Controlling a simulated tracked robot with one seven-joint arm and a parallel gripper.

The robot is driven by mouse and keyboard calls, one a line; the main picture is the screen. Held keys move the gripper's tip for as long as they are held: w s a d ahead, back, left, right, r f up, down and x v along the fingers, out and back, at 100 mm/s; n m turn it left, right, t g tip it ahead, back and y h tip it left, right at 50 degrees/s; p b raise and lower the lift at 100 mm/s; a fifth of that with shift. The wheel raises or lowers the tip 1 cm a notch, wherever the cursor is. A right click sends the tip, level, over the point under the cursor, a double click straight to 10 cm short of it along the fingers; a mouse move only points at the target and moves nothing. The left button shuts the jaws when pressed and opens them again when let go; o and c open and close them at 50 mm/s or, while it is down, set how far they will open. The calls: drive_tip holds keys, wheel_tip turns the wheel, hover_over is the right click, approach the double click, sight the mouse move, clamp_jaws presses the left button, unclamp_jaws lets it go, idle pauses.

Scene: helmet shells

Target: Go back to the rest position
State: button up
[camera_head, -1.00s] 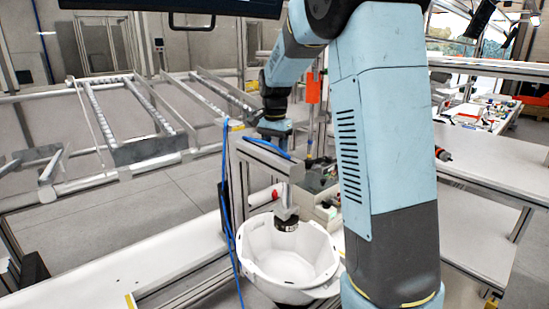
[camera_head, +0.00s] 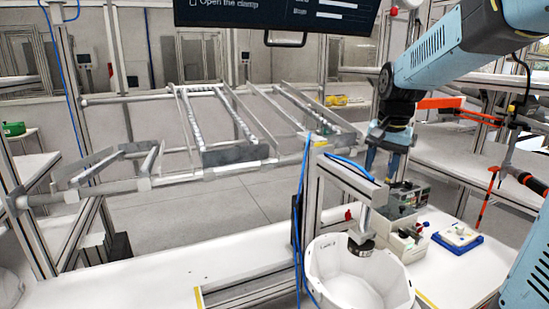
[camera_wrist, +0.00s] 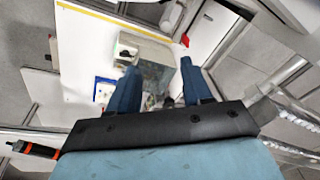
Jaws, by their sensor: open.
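My gripper (camera_wrist: 158,92) shows in the wrist view with its two blue fingers spread apart and nothing between them. In the head view my gripper (camera_head: 384,160) hangs to the right of the clamp post, above the bench with the control boxes. A white helmet shell (camera_head: 335,272) sits open side up under the clamp (camera_head: 362,225), at the bottom of the head view. The clamp's round dark foot is at the shell's back inner wall; I cannot tell whether it touches. My gripper is apart from the shell and the clamp.
A grey control box (camera_head: 408,200) and a blue tray (camera_head: 457,238) stand right of the shell. Blue cables run down the clamp post (camera_head: 308,215). Metal roller racks (camera_head: 235,155) stand behind. A screen (camera_head: 270,12) hangs at the top. The white bench (camera_head: 150,282) is clear at left.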

drive_tip(key=s+a+n+t, duration=0.3)
drive_tip(key=s+n, duration=0.3)
drive_tip(key=s, duration=1.5)
